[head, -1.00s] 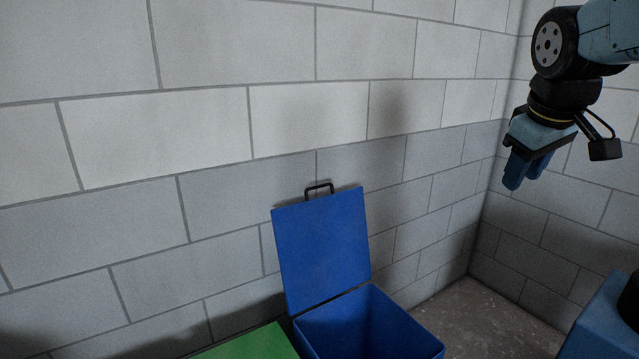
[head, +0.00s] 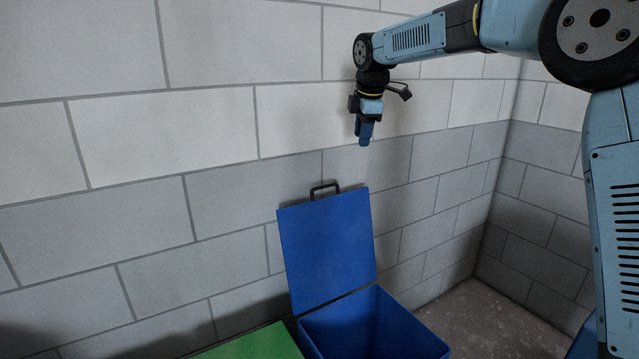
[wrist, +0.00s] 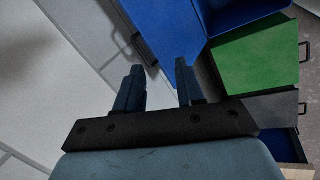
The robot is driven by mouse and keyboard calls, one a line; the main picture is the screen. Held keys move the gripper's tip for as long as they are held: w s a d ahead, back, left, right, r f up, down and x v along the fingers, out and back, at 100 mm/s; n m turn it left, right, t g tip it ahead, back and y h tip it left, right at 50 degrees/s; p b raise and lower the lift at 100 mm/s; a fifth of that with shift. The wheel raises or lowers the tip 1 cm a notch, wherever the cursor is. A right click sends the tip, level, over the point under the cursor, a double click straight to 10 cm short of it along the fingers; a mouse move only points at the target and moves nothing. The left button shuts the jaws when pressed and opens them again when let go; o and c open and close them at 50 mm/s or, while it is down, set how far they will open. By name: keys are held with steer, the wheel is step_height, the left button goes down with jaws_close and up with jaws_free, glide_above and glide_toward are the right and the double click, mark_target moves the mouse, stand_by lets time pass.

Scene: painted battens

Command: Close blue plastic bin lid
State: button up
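The blue bin (head: 372,329) stands against the block wall with its blue lid (head: 326,246) raised, tilted back toward the wall. A black handle (head: 324,189) sits at the lid's top edge. My gripper (head: 364,142) hangs pointing down above the lid, slightly right of the handle and apart from it in the head view. In the wrist view my gripper (wrist: 158,72) shows two fingers apart with nothing between them. The lid (wrist: 166,35) and its dark handle (wrist: 146,48) lie beyond the fingertips, and part of the bin (wrist: 235,12) shows at the top.
A green lid (head: 255,345) is beside the bin on the left; it also shows in the wrist view (wrist: 257,58), with a grey-topped container (wrist: 272,107) next to it. The block wall (head: 220,220) is close behind the lid. Bare floor (head: 485,315) lies right of the bin.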

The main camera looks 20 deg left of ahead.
steer(key=w+a+f+n+g+y, duration=0.1)
steer(key=w+a+f+n, duration=0.15)
steer(key=a, duration=0.25)
steer(key=w+a+f+n, duration=0.2)
steer(key=a+f, duration=0.2)
steer(key=a, duration=0.2)
steer(key=x, duration=1.3)
steer(key=shift+w+f, duration=0.15)
steer(key=shift+w, duration=0.15)
jaws_close()
